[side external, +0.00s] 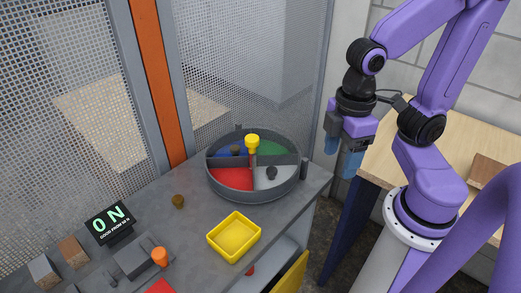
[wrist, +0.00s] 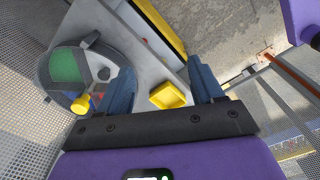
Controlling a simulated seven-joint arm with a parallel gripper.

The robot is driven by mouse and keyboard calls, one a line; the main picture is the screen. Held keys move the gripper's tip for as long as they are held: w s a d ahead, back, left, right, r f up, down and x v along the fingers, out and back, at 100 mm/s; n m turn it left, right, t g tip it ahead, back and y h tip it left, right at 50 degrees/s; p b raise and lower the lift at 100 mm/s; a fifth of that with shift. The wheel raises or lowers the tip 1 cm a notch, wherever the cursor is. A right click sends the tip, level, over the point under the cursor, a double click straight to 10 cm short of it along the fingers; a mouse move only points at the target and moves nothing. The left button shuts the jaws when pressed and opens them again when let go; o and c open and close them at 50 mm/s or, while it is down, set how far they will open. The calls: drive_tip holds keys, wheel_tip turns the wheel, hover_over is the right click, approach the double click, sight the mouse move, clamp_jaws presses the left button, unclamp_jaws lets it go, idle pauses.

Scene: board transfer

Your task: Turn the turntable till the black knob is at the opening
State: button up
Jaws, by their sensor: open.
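The round grey turntable (side external: 214,184) sits on the bench, with blue, green, red and white sectors between dividers. It also shows in the wrist view (wrist: 46,82). A yellow knob (side external: 252,142) stands up near its middle; it is at the lower left in the wrist view (wrist: 82,104). The black knob (side external: 271,172) lies in the white sector, at front right. A brownish knob (side external: 235,150) is in the blue sector. I cannot make out the opening clearly. My gripper (side external: 341,160) is open and empty, in the air right of the turntable, touching nothing.
A yellow tray (side external: 234,239) is in front of the turntable. A brown knob (side external: 178,201) stands on the bench left of it. An "ON" display (side external: 110,220) and an orange knob (side external: 160,257) are further left. Mesh panels (side external: 80,80) close the back.

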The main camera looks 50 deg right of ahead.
drive_tip(key=w+a+r+m, duration=0.1)
drive_tip(key=w+r+m, duration=0.15)
drive_tip(key=w, duration=0.45)
drive_tip(key=w+a+r+m, duration=0.2)
drive_tip(key=w+r, duration=0.1)
drive_tip(key=w, duration=0.4)
drive_tip(key=m, duration=0.4)
approach(251, 137)
drive_tip(key=f, duration=0.8)
drive_tip(key=shift+w+a+f, duration=0.1)
drive_tip(key=shift+a+f, duration=0.1)
drive_tip(key=shift+f, duration=0.1)
clamp_jaws()
